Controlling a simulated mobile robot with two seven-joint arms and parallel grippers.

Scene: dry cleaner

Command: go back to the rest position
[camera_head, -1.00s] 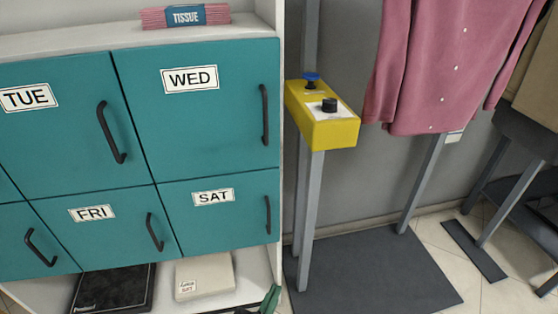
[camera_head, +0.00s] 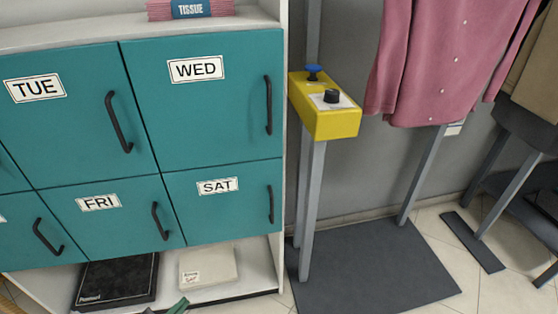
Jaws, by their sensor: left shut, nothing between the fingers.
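Only the tip of my left gripper (camera_head: 178,305) shows, at the bottom edge of the head view, as a small green and dark piece. It is shut with nothing in it. It appears in front of the lower shelf, below the white box; its distance from the shelf is hard to judge. The rest of my left arm is out of view. My right gripper is not in view.
A teal cabinet (camera_head: 205,117) with day-labelled doors, all shut, fills the left. Its lower shelf holds a black box (camera_head: 118,279) and a white box (camera_head: 207,267). A yellow control box (camera_head: 335,123) on a post stands right, beside a hanging pink shirt (camera_head: 440,65).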

